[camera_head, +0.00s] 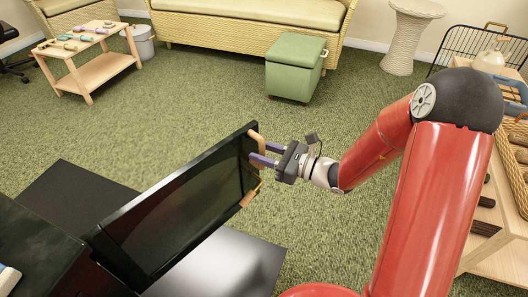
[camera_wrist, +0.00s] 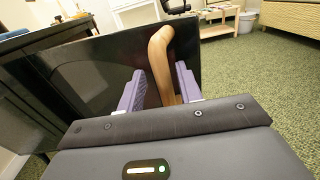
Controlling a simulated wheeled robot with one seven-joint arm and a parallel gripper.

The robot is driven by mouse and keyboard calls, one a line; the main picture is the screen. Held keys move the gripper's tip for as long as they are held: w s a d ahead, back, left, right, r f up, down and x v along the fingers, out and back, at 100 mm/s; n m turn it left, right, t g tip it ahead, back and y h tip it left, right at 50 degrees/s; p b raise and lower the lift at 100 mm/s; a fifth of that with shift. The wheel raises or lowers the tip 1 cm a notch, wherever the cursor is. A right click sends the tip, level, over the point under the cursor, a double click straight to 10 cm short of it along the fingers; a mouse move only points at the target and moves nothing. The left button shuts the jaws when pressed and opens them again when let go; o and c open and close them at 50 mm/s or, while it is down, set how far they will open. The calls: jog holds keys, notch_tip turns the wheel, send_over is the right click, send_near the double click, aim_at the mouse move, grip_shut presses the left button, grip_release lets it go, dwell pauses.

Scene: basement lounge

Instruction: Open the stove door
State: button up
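The stove (camera_head: 35,255) is a dark box at the lower left in the head view. Its black door (camera_head: 185,210) stands swung out from the stove, with its free edge toward my gripper. A curved wooden handle (camera_head: 257,150) is on that edge, and it also shows in the wrist view (camera_wrist: 160,65). My gripper (camera_head: 262,153) is at the upper part of the handle. In the wrist view its purple fingers (camera_wrist: 158,88) are apart, one on each side of the handle, with a gap at the left finger. Contact with the right finger is unclear.
Green carpet (camera_head: 160,125) is clear beyond the door. A green ottoman (camera_head: 295,70), a wicker sofa (camera_head: 240,28) and a low wooden table (camera_head: 90,65) stand farther back. A wooden shelf (camera_head: 500,250) with baskets is close on the right, behind my arm.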

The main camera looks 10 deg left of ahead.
jog(key=v, duration=0.7)
jog(key=shift+d, duration=0.4)
jog(key=shift+s, duration=0.1)
